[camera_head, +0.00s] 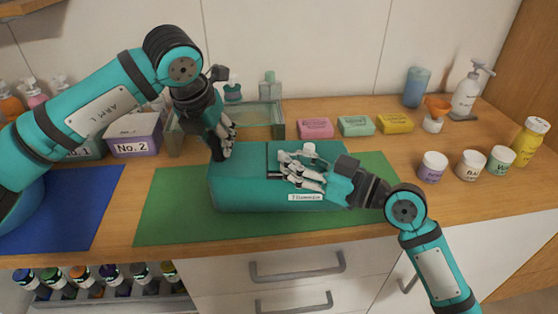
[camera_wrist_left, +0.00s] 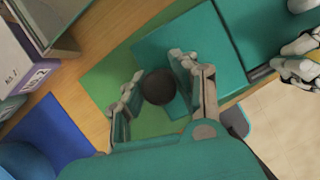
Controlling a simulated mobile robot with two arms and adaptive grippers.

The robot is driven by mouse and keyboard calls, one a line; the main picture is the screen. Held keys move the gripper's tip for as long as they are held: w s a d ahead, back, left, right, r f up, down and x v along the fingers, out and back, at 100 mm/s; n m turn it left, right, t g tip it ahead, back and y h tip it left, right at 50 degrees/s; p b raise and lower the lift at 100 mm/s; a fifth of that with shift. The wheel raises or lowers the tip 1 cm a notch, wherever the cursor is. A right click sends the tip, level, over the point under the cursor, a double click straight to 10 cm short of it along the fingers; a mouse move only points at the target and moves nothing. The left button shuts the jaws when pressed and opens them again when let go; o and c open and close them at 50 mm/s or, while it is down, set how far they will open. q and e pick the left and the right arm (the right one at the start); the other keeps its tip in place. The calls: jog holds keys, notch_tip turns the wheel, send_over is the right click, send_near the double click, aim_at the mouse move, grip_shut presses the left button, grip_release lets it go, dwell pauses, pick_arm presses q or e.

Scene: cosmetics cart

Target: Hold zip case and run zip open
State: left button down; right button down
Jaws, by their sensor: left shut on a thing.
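The teal zip case (camera_head: 240,190) lies on the green mat (camera_head: 160,205), with a white label on its front and a dark strip across its top. My left gripper (camera_head: 224,146) is at the case's left end. In the left wrist view its fingers (camera_wrist_left: 157,92) are on either side of a dark round piece (camera_wrist_left: 158,87), which looks like a zip pull. The case also shows there (camera_wrist_left: 205,38). My right gripper (camera_head: 303,172) is over the right part of the case; its fingers hide part of the top, and its grip is unclear.
A glass box (camera_head: 262,118) stands behind the case. A No. 2 box (camera_head: 133,135) is at the left. Pink (camera_head: 315,128), green and yellow bars lie at the back. Several jars, including a purple one (camera_head: 432,168), stand at the right. A blue mat (camera_head: 85,195) is at the left.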

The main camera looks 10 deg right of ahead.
pick_arm(q)
jog(key=shift+r, duration=0.1)
pick_arm(e)
jog(key=d, duration=0.9)
jog(key=shift+s+d+f, duration=0.1)
jog(key=shift+s+d, duration=0.25)
jog(key=shift+s, duration=0.05)
pick_arm(q)
jog(key=shift+w+a, duration=0.1)
pick_arm(e)
jog(key=shift+d, duration=0.25)
jog(key=c, duration=1.2)
grip_release()
jog(key=shift+o, duration=0.2)
jog(key=v, duration=1.2)
jog(key=shift+a, duration=0.1)
